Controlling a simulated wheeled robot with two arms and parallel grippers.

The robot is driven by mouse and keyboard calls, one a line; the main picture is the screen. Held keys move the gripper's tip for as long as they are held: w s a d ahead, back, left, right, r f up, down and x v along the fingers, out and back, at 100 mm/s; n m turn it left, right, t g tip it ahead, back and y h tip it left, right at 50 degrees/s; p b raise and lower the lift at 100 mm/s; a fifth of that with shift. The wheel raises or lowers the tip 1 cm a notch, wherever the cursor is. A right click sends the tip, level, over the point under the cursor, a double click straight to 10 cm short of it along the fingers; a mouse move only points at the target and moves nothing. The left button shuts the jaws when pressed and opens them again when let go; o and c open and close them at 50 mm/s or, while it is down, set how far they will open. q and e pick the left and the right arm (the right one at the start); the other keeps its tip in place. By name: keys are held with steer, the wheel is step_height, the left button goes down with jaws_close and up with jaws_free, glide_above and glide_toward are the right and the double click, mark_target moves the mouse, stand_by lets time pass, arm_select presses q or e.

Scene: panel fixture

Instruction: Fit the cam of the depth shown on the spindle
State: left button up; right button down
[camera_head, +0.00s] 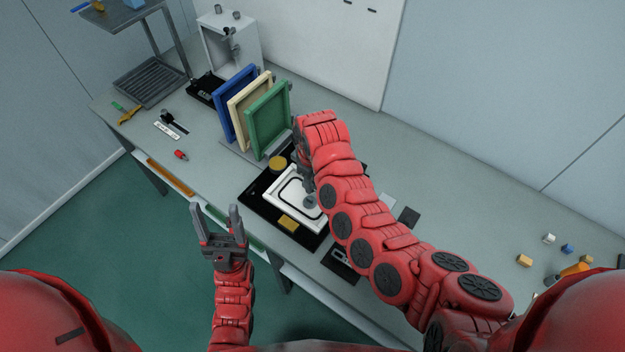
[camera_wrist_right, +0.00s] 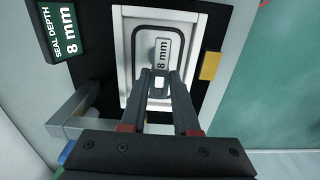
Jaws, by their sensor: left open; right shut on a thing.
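My right gripper (camera_wrist_right: 167,78) is shut on a grey cam (camera_wrist_right: 161,44), whose label reads "8 mm" in the right wrist view. The cam (camera_head: 310,201) is over the white framed panel (camera_head: 281,206) with its dark seal line; I cannot tell whether it touches the panel. A spindle cannot be made out; the cam and fingers cover that spot. A dark sign (camera_wrist_right: 66,33) reads "SEAL DEPTH 8 mm". My left gripper (camera_head: 221,212) is open and empty, in front of the bench edge.
Blue, cream and green framed panels (camera_head: 268,120) stand in a rack behind the black fixture base (camera_head: 257,190). A yellow block (camera_head: 288,222) and a round yellow piece (camera_head: 277,163) are beside the white panel. Small blocks (camera_head: 524,260) lie at the far right.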

steer(key=b, duration=0.3)
glide_above(312, 200)
steer(key=shift+d+f, duration=0.1)
steer(key=shift+f, duration=2.85)
steer(key=shift+p, duration=0.4)
steer(key=shift+s+f+b, duration=0.1)
steer(key=shift+f+b, duration=0.85)
steer(key=shift+f, duration=0.55)
steer(key=c, duration=0.6)
jaws_free()
